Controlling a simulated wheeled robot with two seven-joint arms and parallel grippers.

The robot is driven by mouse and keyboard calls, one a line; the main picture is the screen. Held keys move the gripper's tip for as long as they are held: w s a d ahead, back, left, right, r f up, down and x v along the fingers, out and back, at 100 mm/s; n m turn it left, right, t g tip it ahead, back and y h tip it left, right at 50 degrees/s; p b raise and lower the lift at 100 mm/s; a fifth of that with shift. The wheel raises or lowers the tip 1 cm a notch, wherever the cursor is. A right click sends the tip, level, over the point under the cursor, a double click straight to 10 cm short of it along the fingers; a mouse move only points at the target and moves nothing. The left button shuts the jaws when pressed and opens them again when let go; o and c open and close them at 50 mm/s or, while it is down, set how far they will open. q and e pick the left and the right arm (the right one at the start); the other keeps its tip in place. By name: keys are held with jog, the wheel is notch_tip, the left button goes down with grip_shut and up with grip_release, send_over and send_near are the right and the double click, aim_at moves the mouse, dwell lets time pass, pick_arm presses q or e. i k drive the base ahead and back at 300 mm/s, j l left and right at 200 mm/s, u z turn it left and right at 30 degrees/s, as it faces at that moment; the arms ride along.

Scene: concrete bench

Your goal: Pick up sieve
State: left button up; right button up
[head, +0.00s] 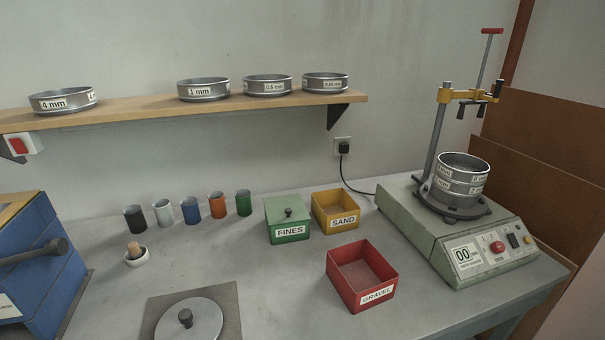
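Several round metal sieves stand on the wooden wall shelf (140,109): one labelled 4 mm (80,104) at the left, one labelled 1 mm (220,91), one labelled 0.5 mm (258,88) and a smaller-looking one (338,85) at the right, its label too small to read surely. A stack of sieves (461,179) sits on the green shaker (400,212) at the right; its top looks open. Neither of my grippers shows in the head view.
Green FINES (289,232), yellow SAND (343,224) and red GRAVEL (376,296) boxes stand mid-bench. Coloured cups (191,211) stand behind a white mortar (136,260). A round lid (205,322) lies in front; a blue machine (45,265) is left. The shaker's clamp (465,95) rises above the stack.

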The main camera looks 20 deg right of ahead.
aim_at(460, 168)
jog(key=z, duration=1.55)
